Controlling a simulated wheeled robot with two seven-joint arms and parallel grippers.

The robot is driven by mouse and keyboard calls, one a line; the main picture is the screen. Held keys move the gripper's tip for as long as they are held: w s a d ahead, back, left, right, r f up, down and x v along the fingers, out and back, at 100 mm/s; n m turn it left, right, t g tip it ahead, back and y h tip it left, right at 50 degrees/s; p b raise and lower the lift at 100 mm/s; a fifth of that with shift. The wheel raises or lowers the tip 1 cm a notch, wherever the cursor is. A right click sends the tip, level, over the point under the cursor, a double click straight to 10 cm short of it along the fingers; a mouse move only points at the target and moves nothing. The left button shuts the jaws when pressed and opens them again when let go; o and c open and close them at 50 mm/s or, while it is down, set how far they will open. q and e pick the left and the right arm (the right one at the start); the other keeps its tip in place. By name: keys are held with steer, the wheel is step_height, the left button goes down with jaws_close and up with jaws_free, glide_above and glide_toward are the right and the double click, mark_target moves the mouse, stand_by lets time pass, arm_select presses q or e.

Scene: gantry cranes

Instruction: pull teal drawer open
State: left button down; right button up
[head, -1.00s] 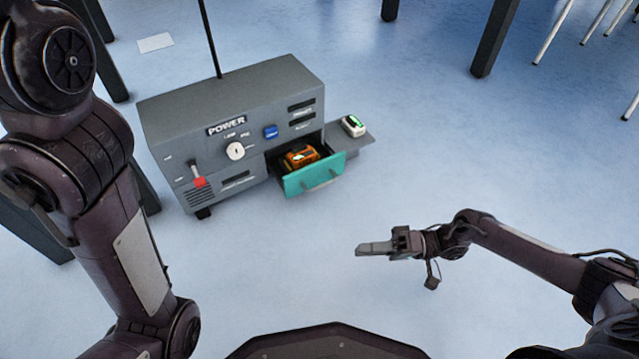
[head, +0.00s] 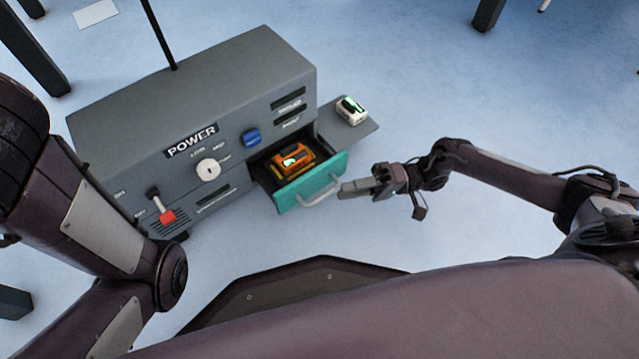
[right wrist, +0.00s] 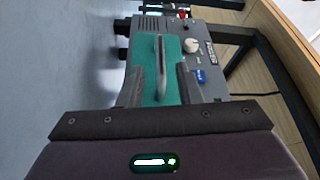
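The teal drawer (head: 300,187) at the lower right of the grey power cabinet (head: 215,105) stands partly out. An orange device (head: 292,160) lies inside it. The drawer's pale handle (head: 318,195) is on its front. My right gripper (head: 343,189) is just right of the handle in the head view. In the right wrist view its two fingers (right wrist: 158,88) are apart, with the handle (right wrist: 161,65) seen between and beyond them on the teal front (right wrist: 147,60). I cannot tell whether they touch it. My left gripper is out of view; only the left arm shows.
A side shelf (head: 355,128) with a white device (head: 351,109) on it sticks out right of the drawer. The floor to the right is clear.

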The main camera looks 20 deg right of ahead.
mark_target(323, 195)
steer(key=shift+w+a+r+b, duration=0.15)
steer(key=shift+a+b, duration=0.2)
steer(key=shift+a, duration=1.35)
steer(key=shift+s+a+r+b, duration=0.1)
steer(key=shift+a+b, duration=0.25)
steer(key=shift+a, duration=1.3)
jaws_close()
